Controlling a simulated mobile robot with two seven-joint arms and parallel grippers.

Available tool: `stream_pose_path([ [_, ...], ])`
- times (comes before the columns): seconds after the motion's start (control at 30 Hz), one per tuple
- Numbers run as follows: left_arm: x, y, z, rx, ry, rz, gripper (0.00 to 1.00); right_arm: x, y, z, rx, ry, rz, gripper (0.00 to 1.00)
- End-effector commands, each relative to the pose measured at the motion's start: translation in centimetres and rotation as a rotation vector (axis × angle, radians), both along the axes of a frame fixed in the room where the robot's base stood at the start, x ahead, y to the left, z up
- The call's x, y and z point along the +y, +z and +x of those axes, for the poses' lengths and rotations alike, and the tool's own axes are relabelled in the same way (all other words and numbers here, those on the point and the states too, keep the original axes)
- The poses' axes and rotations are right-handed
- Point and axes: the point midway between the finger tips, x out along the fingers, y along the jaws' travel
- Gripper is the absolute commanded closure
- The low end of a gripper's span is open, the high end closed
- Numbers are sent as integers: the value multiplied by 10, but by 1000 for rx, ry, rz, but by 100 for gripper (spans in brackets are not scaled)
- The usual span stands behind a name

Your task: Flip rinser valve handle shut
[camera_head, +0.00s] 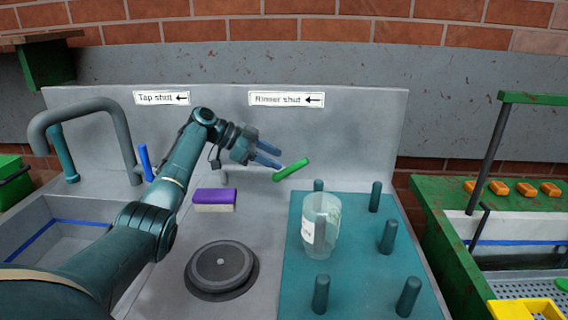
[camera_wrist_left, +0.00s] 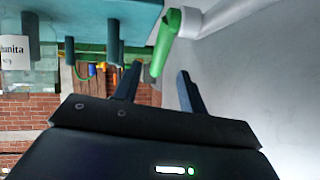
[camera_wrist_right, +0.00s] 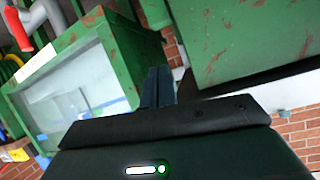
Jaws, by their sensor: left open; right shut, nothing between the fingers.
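The green rinser valve handle (camera_head: 292,169) juts up and to the right from the grey back panel, below the "Rinser shut" sign (camera_head: 286,99), whose arrow points left. My left gripper (camera_head: 281,158) is open and empty, just left of and above the handle's free end. In the left wrist view the green handle (camera_wrist_left: 164,44) appears between the two fingers (camera_wrist_left: 160,70), with its white pipe mount behind; I cannot tell whether a finger touches it. My right gripper (camera_wrist_right: 158,70) is shut and empty in the right wrist view, away from the valve.
A blue tap lever (camera_head: 146,162) stands beside the grey spout, below the "Tap shut" sign (camera_head: 161,98). A clear pitcher (camera_head: 320,225) stands among the pegs of a teal board (camera_head: 350,280).

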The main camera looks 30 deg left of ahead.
Motion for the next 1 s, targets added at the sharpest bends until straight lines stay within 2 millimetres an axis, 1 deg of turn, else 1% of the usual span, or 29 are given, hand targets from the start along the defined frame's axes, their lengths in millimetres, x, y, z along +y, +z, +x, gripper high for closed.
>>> stream_pose_path([
  [0.03,10,6,-7,-2,3,3,59,0,-1,0,-3,0,-1,100],
  [0.2,35,25,-26,-1,3,1,59,-1,1,1,-15,-2,-1,100],
  [0.33,48,36,-37,-1,1,0,59,-2,2,0,-16,-3,-1,100],
  [0.5,57,43,-44,0,-1,-1,59,-2,1,-3,-14,-4,-1,100],
  [0.8,58,44,-46,1,-1,0,59,-2,3,-4,-14,-5,-1,100],
  [0.93,60,40,-44,5,14,39,69,-3,6,-4,-15,-5,-1,100],
  [1.0,64,29,-43,10,45,127,75,-3,12,-3,-15,-5,-6,100],
])
